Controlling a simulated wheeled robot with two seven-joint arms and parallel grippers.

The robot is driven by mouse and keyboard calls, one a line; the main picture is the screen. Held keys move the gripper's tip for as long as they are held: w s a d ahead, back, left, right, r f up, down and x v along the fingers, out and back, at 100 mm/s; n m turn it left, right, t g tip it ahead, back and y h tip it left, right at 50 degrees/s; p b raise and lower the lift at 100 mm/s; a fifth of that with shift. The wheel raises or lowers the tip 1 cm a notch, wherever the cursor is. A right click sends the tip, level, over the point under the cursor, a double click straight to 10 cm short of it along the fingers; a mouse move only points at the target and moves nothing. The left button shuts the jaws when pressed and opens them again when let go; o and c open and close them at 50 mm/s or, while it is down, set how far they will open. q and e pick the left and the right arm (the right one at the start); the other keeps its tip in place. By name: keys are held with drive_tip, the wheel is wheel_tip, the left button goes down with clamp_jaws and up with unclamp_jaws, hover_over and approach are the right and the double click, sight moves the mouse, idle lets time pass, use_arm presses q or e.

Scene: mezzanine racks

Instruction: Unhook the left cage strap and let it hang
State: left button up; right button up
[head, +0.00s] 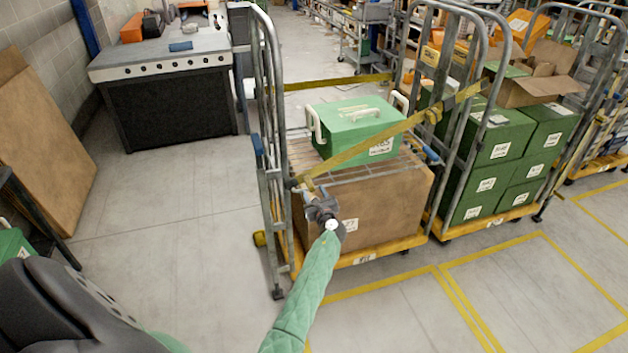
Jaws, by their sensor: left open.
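A yellow cage strap (365,147) runs taut across the front of the left roll cage (272,110). It slopes from the cage's left front post up to the right-hand posts, where a buckle or ratchet (432,115) sits on it. My left gripper (308,192) is at the strap's lower left end, close by the left post. It is open, and the strap end lies at or between its fingers; I cannot tell if they touch. The hook itself is too small and partly hidden by the gripper. My right gripper is not in view.
The cage holds a large brown box (390,205) with a green case (350,122) on top. A second yellow strap (340,82) crosses the back. A cage of green boxes (500,140) stands close on the right. A dark workbench (175,108) stands left; the floor between is clear.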

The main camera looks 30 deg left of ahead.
sight(309, 183)
use_arm(q)
drive_tip(key=p+x, duration=0.1)
drive_tip(key=x, duration=0.5)
drive_tip(key=shift+r+p, duration=0.1)
drive_tip(key=shift+p, duration=0.2)
drive_tip(key=shift+w+a, duration=0.2)
drive_tip(key=shift+a, duration=0.15)
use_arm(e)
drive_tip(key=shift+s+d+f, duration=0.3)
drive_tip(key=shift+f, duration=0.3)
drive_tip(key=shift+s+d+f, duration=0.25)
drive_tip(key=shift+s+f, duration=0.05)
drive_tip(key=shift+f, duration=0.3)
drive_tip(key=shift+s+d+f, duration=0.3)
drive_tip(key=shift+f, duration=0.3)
use_arm(q)
clamp_jaws()
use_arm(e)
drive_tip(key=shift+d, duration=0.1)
